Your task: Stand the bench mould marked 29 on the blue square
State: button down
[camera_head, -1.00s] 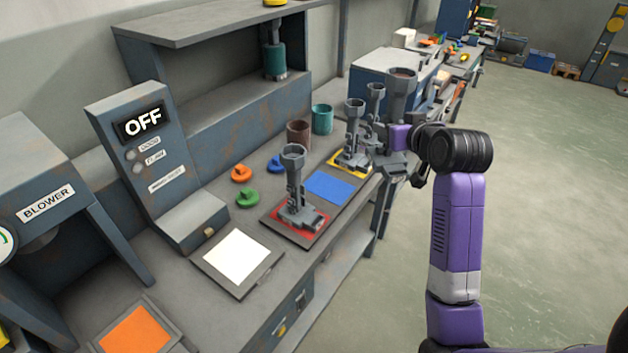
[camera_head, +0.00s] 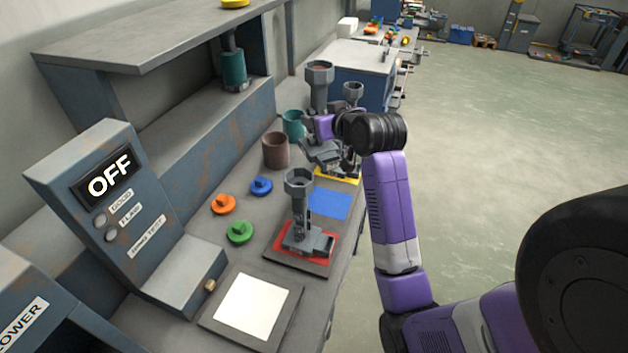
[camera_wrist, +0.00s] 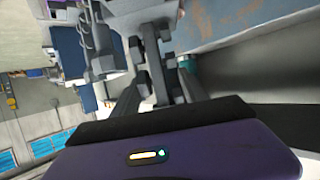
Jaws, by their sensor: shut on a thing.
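My gripper (camera_head: 322,152) is shut on a grey bench mould (camera_head: 319,82), a funnel-like cup on a jointed stem, held upright above the bench. In the wrist view the grey stem (camera_wrist: 152,65) stands between the fingers (camera_wrist: 155,92). No number is readable on it. The blue square (camera_head: 329,203) lies flat and bare on the bench, nearer than the gripper, between the red and yellow squares. Another grey mould (camera_head: 299,205) stands upright on the red square (camera_head: 282,256). A further mould cup (camera_head: 353,92) shows behind my gripper; its base is hidden.
The yellow square (camera_head: 348,179) is partly covered by my gripper. Brown (camera_head: 275,150) and teal (camera_head: 293,124) cups stand to its left. Orange (camera_head: 223,204), blue (camera_head: 261,186) and green (camera_head: 239,232) knobbed discs lie left of the squares. A white plate (camera_head: 251,306) lies in front.

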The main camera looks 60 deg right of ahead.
notch_tip(320, 180, down, 17)
dwell(0.5)
jog(key=shift+f, duration=0.15)
jog(key=c, duration=0.6)
grip_release()
jog(key=shift+f, duration=0.1)
jog(key=v, duration=1.2)
jog(key=shift+b, duration=0.45)
jog(key=shift+s, duration=0.1)
